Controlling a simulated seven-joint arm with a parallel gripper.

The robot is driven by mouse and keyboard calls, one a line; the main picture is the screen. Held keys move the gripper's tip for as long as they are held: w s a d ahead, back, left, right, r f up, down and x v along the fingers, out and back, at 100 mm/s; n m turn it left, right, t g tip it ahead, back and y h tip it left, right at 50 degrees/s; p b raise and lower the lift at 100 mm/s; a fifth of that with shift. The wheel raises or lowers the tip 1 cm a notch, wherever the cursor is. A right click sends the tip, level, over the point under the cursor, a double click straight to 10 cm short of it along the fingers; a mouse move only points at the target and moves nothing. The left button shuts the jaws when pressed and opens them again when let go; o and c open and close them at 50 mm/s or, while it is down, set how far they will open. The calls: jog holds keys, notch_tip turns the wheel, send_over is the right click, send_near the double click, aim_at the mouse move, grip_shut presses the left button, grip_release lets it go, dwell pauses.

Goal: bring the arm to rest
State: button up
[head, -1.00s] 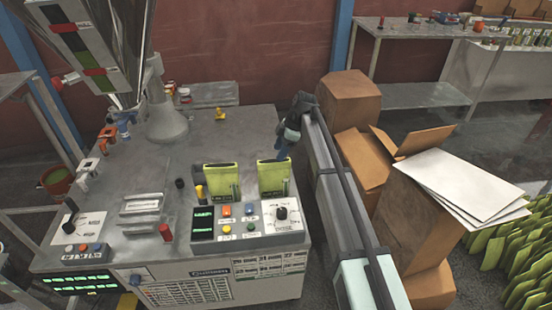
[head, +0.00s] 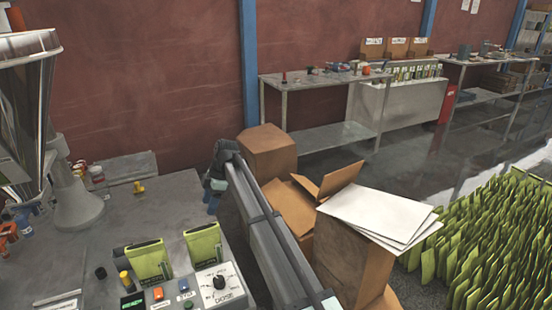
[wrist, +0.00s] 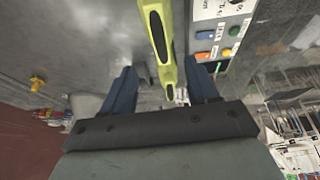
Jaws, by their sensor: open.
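My gripper (head: 211,197) is at the far end of my arm, behind the right-hand green pouch (head: 204,244) and above the machine's right edge. In the wrist view its two dark blue fingers (wrist: 163,80) are apart, with nothing held. A green pouch (wrist: 157,40) shows edge-on beyond and between the fingers; its exact distance from them cannot be told. A second green pouch (head: 150,262) stands to the left on the machine top (head: 185,205). My arm runs from the gripper toward the lower right of the head view.
An open cardboard box (head: 340,245) with white sheets (head: 385,212) on it stands right of my arm. A closed carton (head: 267,150) is behind it. The control panel with its dose dial (head: 220,282) is at the front. Many green pouches (head: 485,235) fill the right side.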

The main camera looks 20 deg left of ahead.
jog(key=s+d+f+m+t+h, duration=0.1)
jog(key=s+d+f+m, duration=0.3)
jog(key=d+f+m, duration=0.55)
jog(key=s+d+f+m+t+h, duration=0.1)
jog(key=s+d+f+m, duration=0.35)
jog(key=d+f, duration=0.85)
jog(key=s+d+f+m+t+h, duration=0.1)
jog(key=s+d+f+m, duration=0.3)
jog(key=d+f+m, duration=0.55)
jog(key=s+d+f+m+g, duration=0.1)
jog(key=s+d+f+g, duration=0.1)
jog(key=s+d+f, duration=0.3)
jog(key=s+d+f+m+g, duration=0.1)
jog(key=s+d+f, duration=0.4)
jog(key=s+d, duration=0.9)
jog(key=s+d+f+m+g, duration=0.1)
jog(key=s+d+f+g, duration=0.2)
jog(key=s+d, duration=0.7)
jog(key=d+f, duration=0.2)
jog(key=d, duration=0.2)
jog(key=shift+d+f+g, duration=0.2)
jog(key=shift+f+g, duration=0.1)
